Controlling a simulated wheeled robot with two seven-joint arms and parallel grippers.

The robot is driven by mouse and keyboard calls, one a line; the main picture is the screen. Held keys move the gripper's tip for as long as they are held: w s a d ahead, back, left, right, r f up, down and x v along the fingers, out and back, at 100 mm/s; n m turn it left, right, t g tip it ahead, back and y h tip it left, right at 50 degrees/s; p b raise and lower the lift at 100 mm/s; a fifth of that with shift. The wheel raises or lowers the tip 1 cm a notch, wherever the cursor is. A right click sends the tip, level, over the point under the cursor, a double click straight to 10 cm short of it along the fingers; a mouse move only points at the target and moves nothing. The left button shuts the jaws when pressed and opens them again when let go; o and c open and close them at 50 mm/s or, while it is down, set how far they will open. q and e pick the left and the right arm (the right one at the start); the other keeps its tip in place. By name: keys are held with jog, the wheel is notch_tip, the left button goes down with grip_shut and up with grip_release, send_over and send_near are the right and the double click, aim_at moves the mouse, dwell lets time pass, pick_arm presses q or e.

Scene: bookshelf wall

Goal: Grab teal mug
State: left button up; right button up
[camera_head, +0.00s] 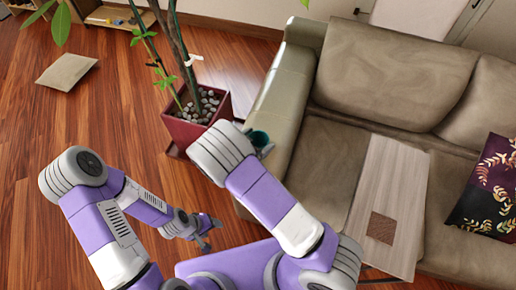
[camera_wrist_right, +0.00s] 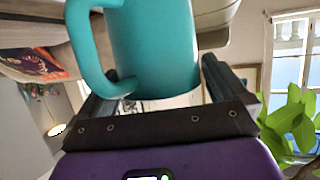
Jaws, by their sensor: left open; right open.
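The teal mug (camera_wrist_right: 155,50) fills the upper middle of the right wrist view, its handle at the left. My right gripper (camera_wrist_right: 153,82) is open, with one finger at each side of the mug; the handle overlaps the left finger. I cannot tell whether the fingers touch it. My left gripper (camera_head: 210,236) is open and empty, low over the wooden floor.
A plant in a red pot (camera_head: 180,128) stands left of the armrest (camera_head: 282,95). A flat beige cushion (camera_head: 67,70) lies on open floor at the far left.

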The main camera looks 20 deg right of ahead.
jog(key=shift+r, duration=0.1)
jog(key=c, duration=1.5)
